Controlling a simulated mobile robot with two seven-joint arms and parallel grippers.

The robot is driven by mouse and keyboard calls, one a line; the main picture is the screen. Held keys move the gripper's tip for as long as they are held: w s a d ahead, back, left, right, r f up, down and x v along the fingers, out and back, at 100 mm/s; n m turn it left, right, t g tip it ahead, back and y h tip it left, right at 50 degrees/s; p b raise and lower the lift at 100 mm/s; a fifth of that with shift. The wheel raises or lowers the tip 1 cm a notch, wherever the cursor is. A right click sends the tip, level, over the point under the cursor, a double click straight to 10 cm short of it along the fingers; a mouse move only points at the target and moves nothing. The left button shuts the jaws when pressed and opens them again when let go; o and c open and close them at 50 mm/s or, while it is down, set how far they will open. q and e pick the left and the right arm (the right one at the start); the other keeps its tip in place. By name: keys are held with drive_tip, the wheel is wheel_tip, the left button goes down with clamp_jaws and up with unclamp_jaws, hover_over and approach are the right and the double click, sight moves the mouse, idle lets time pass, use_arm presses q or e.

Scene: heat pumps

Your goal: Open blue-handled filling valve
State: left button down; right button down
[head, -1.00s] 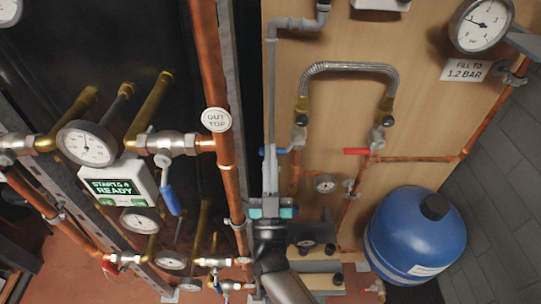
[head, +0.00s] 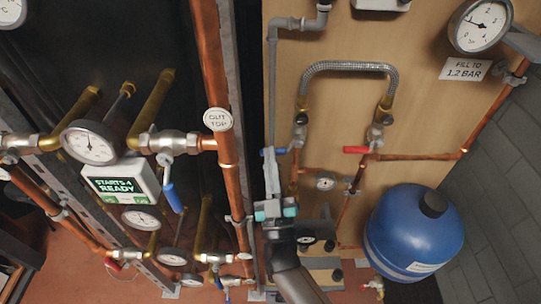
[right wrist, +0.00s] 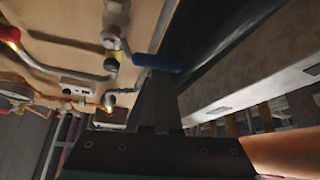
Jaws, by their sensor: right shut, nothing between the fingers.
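The filling valve (head: 299,135) sits at the lower left end of the braided hose on the wooden board. Its blue handle (head: 281,151) points left, roughly level. My right gripper (head: 269,153) is shut and empty, with its fingertips at the handle's left end. In the right wrist view the blue handle (right wrist: 157,63) lies across the tips of the shut fingers (right wrist: 157,90). I cannot tell whether they touch. My left gripper is not in view.
A red handle (head: 356,150) is on the hose's right-hand valve. A copper riser (head: 218,100) and metal post stand left of my gripper. A larger blue lever (head: 172,197) hangs further left. A blue tank (head: 410,235) is at lower right. A gauge (head: 481,24) is at top right.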

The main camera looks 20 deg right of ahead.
drive_tip(key=d+f+n+g+y+p, duration=0.2)
drive_tip(key=f+n+g+y+p, duration=0.1)
drive_tip(key=n, duration=0.6)
drive_tip(key=s+d+f+n+g+y+p, duration=0.1)
drive_tip(key=d+f+n+g+y+p, duration=0.2)
drive_tip(key=n+p, duration=0.3)
drive_tip(key=shift+s+d+n+g+y, duration=0.3)
drive_tip(key=shift+n+y, duration=0.6)
drive_tip(key=shift+n, duration=1.4)
drive_tip(key=shift+d, duration=0.1)
